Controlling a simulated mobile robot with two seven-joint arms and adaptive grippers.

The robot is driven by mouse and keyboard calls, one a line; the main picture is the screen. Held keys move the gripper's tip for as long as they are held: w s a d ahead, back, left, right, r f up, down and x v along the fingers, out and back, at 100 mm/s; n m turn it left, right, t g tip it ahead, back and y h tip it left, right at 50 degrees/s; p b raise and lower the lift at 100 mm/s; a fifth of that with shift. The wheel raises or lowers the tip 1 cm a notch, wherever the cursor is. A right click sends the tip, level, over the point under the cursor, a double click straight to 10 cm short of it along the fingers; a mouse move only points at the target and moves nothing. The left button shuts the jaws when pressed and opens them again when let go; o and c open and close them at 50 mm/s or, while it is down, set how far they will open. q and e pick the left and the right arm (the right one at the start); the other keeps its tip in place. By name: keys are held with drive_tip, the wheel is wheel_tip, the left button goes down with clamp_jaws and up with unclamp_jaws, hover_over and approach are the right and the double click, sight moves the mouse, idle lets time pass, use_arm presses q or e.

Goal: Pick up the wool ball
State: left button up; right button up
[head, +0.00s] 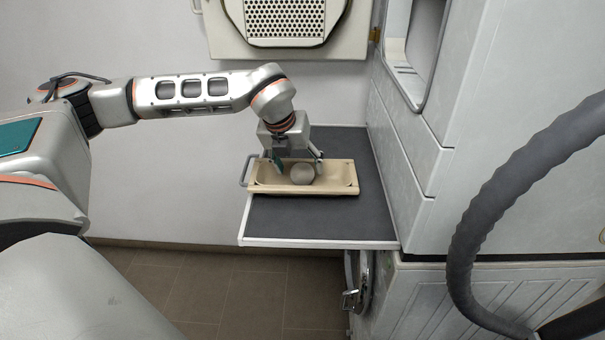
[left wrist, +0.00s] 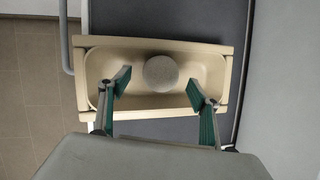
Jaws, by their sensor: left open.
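The wool ball (head: 302,174) is grey and round and lies in a shallow beige tray (head: 345,188). In the left wrist view the ball (left wrist: 160,73) sits near the middle of the tray (left wrist: 222,48), toward its far side. My left gripper (head: 297,163) is open above the tray. In the left wrist view its two fingers (left wrist: 160,90) are spread wide, to the left and right of the ball and nearer the camera, with gaps on both sides. Nothing is between them in their grip. My right gripper is not in view.
The tray rests on a dark grey shelf (head: 310,222) with a pale front edge. A grey metal handle (head: 246,170) is at the shelf's left side. White dryer panels (head: 410,165) rise close on the right.

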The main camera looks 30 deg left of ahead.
use_arm(q)
drive_tip(key=shift+x, duration=1.2)
drive_tip(key=shift+w+f, duration=0.2)
drive_tip(key=c, duration=1.2)
drive_tip(key=shift+o, duration=0.2)
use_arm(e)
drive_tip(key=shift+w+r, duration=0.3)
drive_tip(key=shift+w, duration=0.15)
use_arm(q)
drive_tip(key=shift+r, duration=0.15)
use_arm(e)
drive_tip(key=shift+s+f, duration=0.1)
